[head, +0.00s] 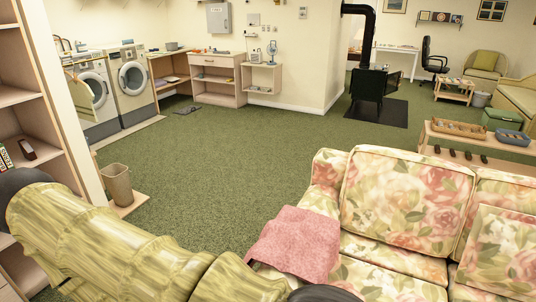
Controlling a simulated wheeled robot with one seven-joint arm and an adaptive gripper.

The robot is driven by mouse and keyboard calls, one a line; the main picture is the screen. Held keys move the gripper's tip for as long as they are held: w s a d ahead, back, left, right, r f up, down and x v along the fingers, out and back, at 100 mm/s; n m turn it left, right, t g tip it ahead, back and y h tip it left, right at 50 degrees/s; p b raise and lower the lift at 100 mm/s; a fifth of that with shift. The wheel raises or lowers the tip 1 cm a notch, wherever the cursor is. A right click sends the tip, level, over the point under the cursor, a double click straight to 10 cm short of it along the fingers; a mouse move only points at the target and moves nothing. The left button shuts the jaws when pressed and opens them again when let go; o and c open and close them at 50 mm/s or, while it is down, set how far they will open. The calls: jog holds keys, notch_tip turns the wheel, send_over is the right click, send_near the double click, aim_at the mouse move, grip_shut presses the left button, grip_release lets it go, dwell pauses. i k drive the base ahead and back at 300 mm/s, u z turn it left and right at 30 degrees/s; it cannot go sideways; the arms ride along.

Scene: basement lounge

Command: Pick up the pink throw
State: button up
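The pink throw (297,243) lies draped over the left arm and the left seat edge of the floral sofa (385,272). It looks like a rumpled, roughly square cloth, and its lower edge hangs toward the sofa's front. My arm reaches across the bottom left of the head view, and its far part runs out of the bottom edge just below the throw. My gripper is not in view, so I cannot see whether it is open or shut.
A shelf unit (40,150) stands close on the left, with a waste bin (117,185) beside it. Green carpet (220,150) lies open beyond the sofa. A low table (480,148) with trays stands behind the sofa. Washing machines (130,80) line the back left.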

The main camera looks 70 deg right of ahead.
aim_at(304, 243)
jog(key=i, duration=0.95)
jog(key=z, duration=1.8)
